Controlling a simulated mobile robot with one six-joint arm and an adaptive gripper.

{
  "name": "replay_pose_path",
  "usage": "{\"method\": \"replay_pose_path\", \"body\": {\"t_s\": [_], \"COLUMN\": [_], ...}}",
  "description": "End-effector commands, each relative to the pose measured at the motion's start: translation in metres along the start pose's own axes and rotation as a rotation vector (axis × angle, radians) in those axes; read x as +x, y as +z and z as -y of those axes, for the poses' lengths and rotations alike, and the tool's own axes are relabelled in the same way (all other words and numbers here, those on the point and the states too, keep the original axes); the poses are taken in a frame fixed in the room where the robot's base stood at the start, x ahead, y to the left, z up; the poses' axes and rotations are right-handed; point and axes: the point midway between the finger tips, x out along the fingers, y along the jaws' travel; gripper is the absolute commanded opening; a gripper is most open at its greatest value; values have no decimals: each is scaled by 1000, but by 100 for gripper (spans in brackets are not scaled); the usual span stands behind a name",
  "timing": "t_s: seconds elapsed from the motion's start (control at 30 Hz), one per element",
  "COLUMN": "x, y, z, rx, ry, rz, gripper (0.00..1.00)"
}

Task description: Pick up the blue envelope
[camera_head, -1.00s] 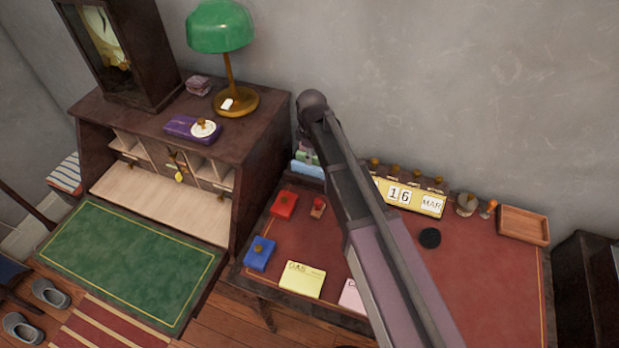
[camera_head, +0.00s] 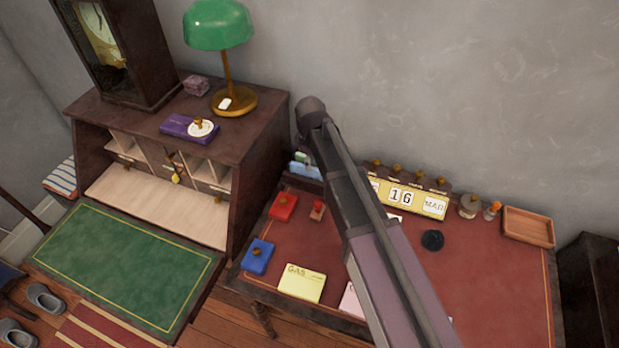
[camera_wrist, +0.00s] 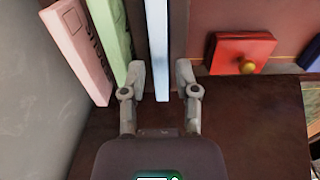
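The blue envelope (camera_wrist: 157,45) is pale blue and stands on edge in the wrist view, seen as a narrow strip. A pale blue piece (camera_head: 305,171) also shows at the desk's back left in the head view, partly hidden. My gripper (camera_wrist: 160,76) is open in the wrist view, with one fingertip on each side of the envelope's near end. Gaps show between the fingers and the envelope. In the head view my arm hides the gripper.
A green envelope (camera_wrist: 110,38) and a pink one (camera_wrist: 78,50) stand close left of the blue one. A red box with a brass knob (camera_wrist: 241,53) lies to the right. The grey wall (camera_wrist: 40,100) is near on the left.

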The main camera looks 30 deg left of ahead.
Motion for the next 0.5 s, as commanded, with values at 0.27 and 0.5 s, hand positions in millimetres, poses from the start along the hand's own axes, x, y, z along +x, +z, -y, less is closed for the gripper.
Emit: {"method": "replay_pose_path", "body": {"t_s": [0.27, 0.5], "x": [26, 34], "y": [-1, -2], "z": [0, 0], "rx": [0, -1], "ry": [0, 0], "rz": [0, 0], "gripper": [40, 40]}}
